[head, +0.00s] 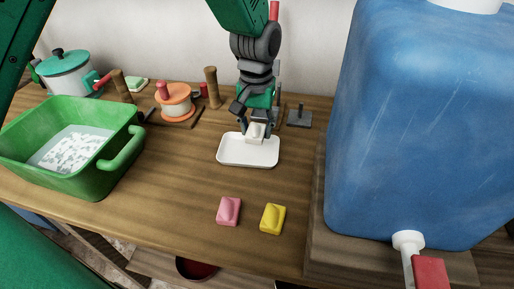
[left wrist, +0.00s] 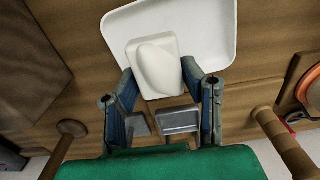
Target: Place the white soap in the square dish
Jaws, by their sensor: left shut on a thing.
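The white soap (head: 255,132) is between the fingers of my left gripper (head: 257,126), over the back part of the white square dish (head: 249,153). In the left wrist view, the soap (left wrist: 156,66) sits between the fingertips of the gripper (left wrist: 162,84), with the white dish (left wrist: 215,28) behind it. The left gripper is shut on the soap. I cannot tell whether the soap touches the dish floor. My right gripper is not in view.
Pink soap (head: 229,211) and yellow soap (head: 272,218) lie in front of the dish. A green basin (head: 121,152) with suds stands at left. A large blue container (head: 420,120) blocks the right. A dark peg stand (head: 299,117) is right of the gripper. The wood between basin and dish is clear.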

